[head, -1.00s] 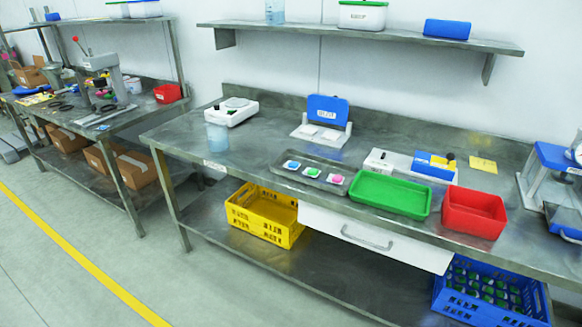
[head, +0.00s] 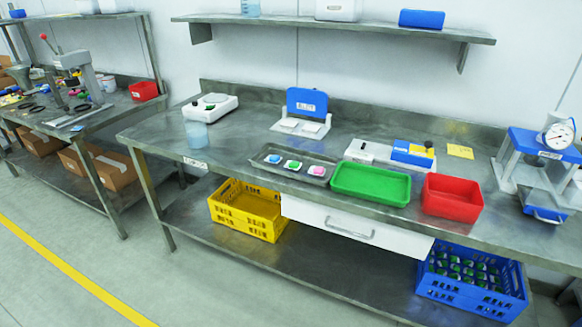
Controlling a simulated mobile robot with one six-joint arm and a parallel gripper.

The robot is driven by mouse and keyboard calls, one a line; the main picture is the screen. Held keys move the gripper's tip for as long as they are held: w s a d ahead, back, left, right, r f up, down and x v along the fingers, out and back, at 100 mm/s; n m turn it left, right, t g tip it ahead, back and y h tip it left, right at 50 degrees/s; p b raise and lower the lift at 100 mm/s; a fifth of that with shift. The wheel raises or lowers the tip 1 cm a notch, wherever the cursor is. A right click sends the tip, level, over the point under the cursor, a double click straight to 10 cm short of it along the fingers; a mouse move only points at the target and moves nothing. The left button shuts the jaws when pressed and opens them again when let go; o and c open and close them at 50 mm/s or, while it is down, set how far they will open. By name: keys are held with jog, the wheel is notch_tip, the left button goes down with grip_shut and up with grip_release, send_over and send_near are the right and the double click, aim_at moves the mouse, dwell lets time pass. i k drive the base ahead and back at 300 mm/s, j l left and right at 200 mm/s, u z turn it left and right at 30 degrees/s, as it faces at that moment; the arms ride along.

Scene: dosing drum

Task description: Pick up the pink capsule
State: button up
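The pink capsule (head: 317,171) lies on a small white holder at the right end of a row in a grey metal tray (head: 262,165) on the workbench. A green capsule (head: 293,165) and a blue capsule (head: 273,159) sit on like holders to its left. The tray is near the bench's front edge. Nothing hides the pink capsule. My gripper is not in view.
A green tray (head: 370,186) and a red bin (head: 452,197) stand right of the capsules. Behind are a blue-lidded device (head: 307,103) and a white scale (head: 210,106). A gauge press (head: 545,150) is at right. Bare bench lies left of the tray.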

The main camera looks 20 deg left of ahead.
aim_at(314, 170)
jog(key=i+j, duration=0.35)
jog(key=j, duration=0.2)
jog(key=i+j, duration=0.75)
jog(key=j, duration=0.3)
jog(key=i+j, duration=0.35)
jog(key=j, duration=0.2)
